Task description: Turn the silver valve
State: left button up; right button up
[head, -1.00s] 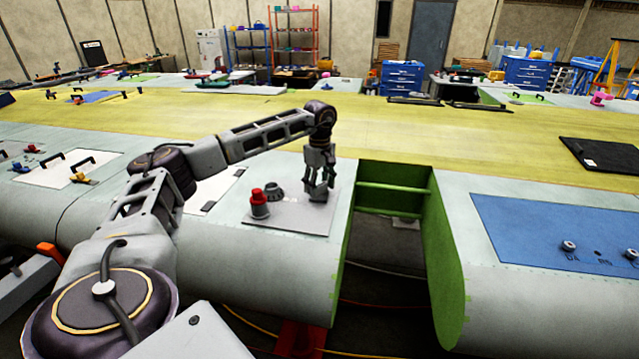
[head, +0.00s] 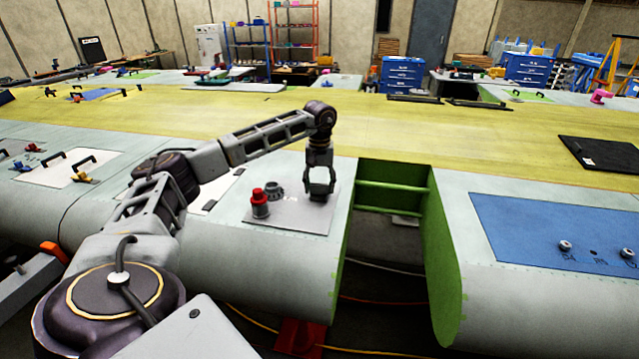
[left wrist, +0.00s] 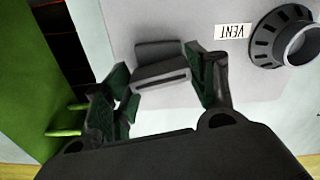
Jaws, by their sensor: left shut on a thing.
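The silver valve (left wrist: 160,70) shows in the left wrist view as a grey block with a dark slot line, on a light grey plate (left wrist: 180,18). My left gripper (left wrist: 163,85) has one finger on each side of it and is shut on it. In the head view my left gripper (head: 320,192) points down at the right part of the plate (head: 290,220), and its fingers largely hide the valve. My right gripper is not in view.
A red-capped knob (head: 259,203) and a dark grey ring fitting (head: 274,189) stand left of the gripper. The fitting also shows in the wrist view (left wrist: 285,36), beside a VENT label (left wrist: 233,31). A green-walled gap (head: 390,215) opens just right of the plate.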

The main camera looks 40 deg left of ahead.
pick_arm(q)
jog(key=shift+m, duration=1.1)
jog(key=o, duration=1)
jog(key=shift+r, duration=0.1)
jog(key=shift+r, duration=5.95)
jog(key=shift+d+f, duration=0.1)
